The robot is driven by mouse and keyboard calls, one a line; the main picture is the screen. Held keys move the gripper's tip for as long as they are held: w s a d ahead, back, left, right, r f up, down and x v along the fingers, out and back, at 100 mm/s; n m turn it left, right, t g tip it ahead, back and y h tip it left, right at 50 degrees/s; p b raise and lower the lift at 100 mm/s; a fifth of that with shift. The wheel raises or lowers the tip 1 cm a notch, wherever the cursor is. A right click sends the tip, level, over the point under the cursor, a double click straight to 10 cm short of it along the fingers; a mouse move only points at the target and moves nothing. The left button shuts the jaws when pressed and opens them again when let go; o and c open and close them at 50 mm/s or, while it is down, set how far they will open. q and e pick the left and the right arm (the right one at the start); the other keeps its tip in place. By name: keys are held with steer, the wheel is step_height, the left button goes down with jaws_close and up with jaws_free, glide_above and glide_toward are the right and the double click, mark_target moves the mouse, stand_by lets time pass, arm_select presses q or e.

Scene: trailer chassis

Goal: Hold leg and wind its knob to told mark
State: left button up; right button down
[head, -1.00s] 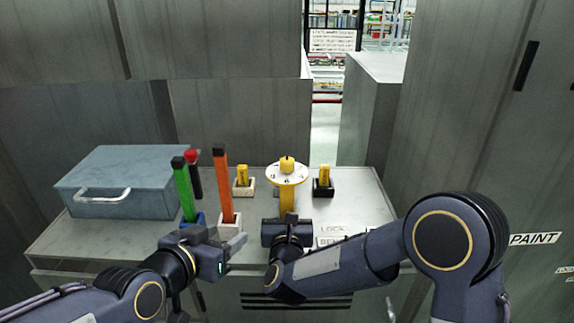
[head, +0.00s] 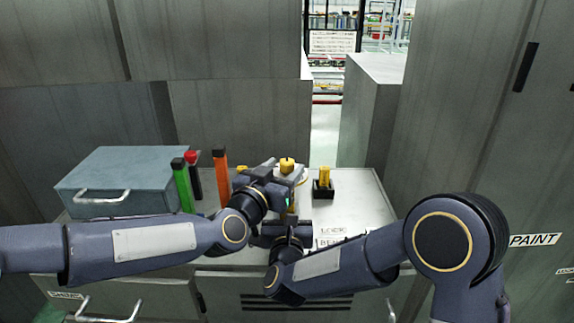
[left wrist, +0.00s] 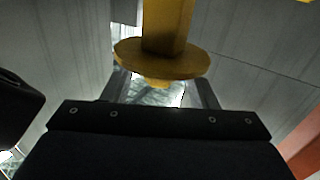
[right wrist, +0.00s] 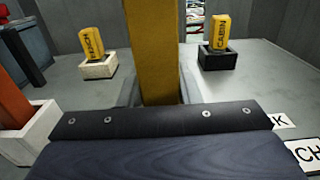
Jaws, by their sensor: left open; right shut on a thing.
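The yellow leg (right wrist: 156,50) stands upright between the fingers of my right gripper (right wrist: 160,92), which is shut on it. In the head view my left gripper (head: 282,169) is open at the top of the leg, by the yellow knob (head: 287,163). The white dial plate (head: 304,179) under the knob is mostly hidden behind this gripper, so its marks cannot be read. The left wrist view shows the leg (left wrist: 168,25), the dial plate (left wrist: 170,60) and part of the knob (left wrist: 152,82) between the open fingers. I cannot tell whether they touch the knob.
Yellow blocks marked BENCH (right wrist: 92,42) and CABIN (right wrist: 220,33) stand in holders beside the leg. Green (head: 183,187), orange (head: 221,177) and red-topped (head: 194,175) upright pieces stand left. A blue-grey case (head: 118,176) sits at the bench's far left.

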arm_select(q)
steer(key=shift+x, duration=1.15)
steer(key=c, duration=1)
steer(key=shift+o, duration=0.2)
steer(key=shift+w+h, duration=0.1)
steer(key=shift+h, duration=0.2)
